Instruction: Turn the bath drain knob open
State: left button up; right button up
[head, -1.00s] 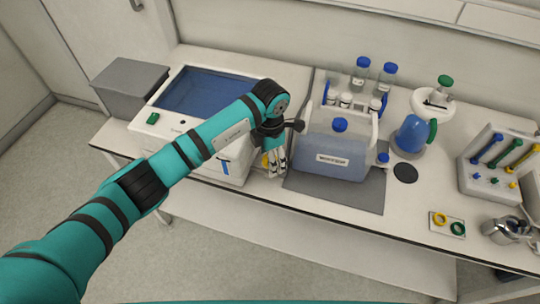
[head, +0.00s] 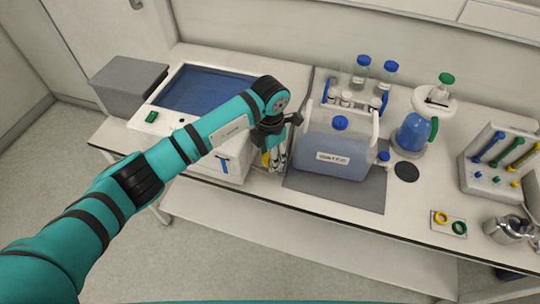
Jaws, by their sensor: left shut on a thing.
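The bath is a white box (head: 232,158) with blue liquid (head: 205,90) under its top rim and a green switch at its left front corner. The yellow drain knob (head: 265,159) shows beside my fingers, low at the bath's right side; most of it is hidden by the gripper. My left gripper (head: 277,163) points down in the gap between the bath and the blue jerrycan, its fingers shut on the knob. The arm crosses in front of the bath. My right gripper is not in view.
The blue water jerrycan (head: 335,150) stands on a grey mat (head: 365,190) close to the right of my gripper. A grey box (head: 128,85) is left of the bath. Bottles, a blue jug (head: 412,132) and a rack (head: 495,172) stand further right. The floor in front is clear.

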pick_arm(q)
jog(key=n+b, duration=0.1)
jog(key=n, duration=0.3)
jog(key=n+b, duration=0.1)
jog(key=n, duration=0.3)
jog(key=n+b, duration=0.1)
jog(key=n, duration=0.3)
jog(key=shift+n, duration=1.8)
jog(key=o, duration=1.2)
jog(key=shift+r, duration=0.15)
notch_tip(320, 180, up, 12)
jog(key=shift+f, duration=0.1)
